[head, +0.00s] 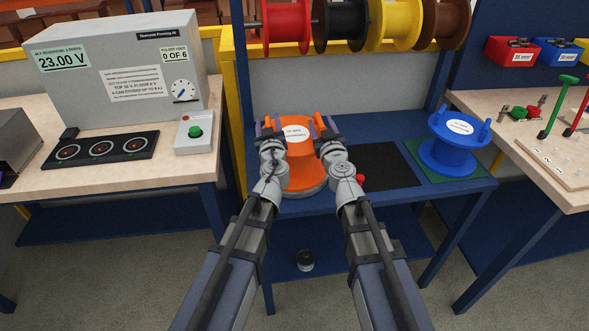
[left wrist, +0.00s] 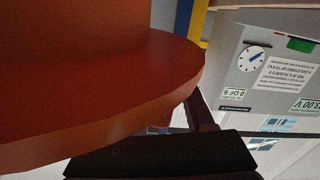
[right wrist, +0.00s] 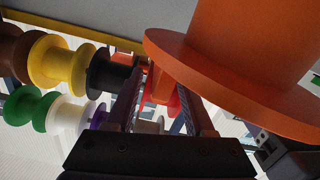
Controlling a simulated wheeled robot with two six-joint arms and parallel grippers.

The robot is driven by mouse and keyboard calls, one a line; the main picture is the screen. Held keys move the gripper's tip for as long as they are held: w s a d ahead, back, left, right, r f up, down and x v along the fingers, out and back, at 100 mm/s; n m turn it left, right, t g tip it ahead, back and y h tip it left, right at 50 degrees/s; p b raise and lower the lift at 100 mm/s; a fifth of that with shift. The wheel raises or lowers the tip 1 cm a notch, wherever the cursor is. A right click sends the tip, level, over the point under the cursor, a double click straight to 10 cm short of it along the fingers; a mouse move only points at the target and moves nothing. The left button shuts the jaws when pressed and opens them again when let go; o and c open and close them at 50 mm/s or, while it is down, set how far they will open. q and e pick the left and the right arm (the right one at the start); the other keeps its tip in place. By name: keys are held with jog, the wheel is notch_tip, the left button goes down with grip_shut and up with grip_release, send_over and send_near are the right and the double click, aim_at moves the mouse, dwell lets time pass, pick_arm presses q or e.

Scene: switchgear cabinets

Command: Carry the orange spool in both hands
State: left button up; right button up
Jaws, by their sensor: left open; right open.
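The orange spool (head: 301,165) stands upright on the blue bench, with a white label on top and upright orange handles at its left and right edges. My left gripper (head: 267,127) is open at the spool's left handle. My right gripper (head: 327,126) is open at the right handle. In the right wrist view the fingers of my right gripper (right wrist: 160,100) stand on either side of an orange handle. The spool's flange (left wrist: 110,85) fills much of the left wrist view, which hides most of the space between the left fingers.
A blue spool (head: 452,143) stands on a green mat (head: 421,156) further right. Several wire spools hang above on a rod, including a yellow one (head: 396,22). A grey power unit (head: 120,70) stands on the left table.

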aim_at(295, 146)
pick_arm(q)
jog(key=shift+s, duration=0.15)
jog(key=v, duration=0.7)
jog(key=shift+s, duration=0.2)
pick_arm(e)
jog(key=v, duration=0.7)
jog(key=shift+s, duration=0.3)
